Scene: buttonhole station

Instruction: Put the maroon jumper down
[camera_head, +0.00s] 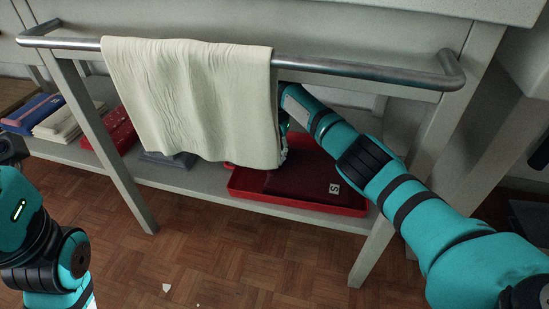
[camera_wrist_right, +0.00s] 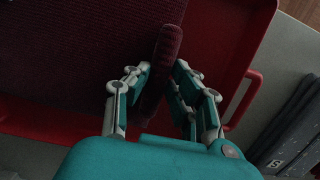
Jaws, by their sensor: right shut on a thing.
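The maroon jumper (camera_head: 300,181) lies folded, with an "S" label, in a red tray (camera_head: 240,192) on the low shelf. In the right wrist view the jumper (camera_wrist_right: 75,60) is a ribbed dark maroon cloth over the red tray (camera_wrist_right: 235,65). My right gripper (camera_wrist_right: 160,80) is shut on a rolled edge of the jumper, with a finger on each side. In the head view the right gripper is mostly hidden behind the hanging cream cloth. My left arm shows at the lower left, but its gripper fingers are out of view.
A cream cloth (camera_head: 190,95) hangs over a metal rail (camera_head: 365,70) in front of the shelf. A grey folded garment (camera_head: 168,160), a red one (camera_head: 112,130) and white and blue ones lie left of the tray. The table legs (camera_head: 375,245) flank the shelf.

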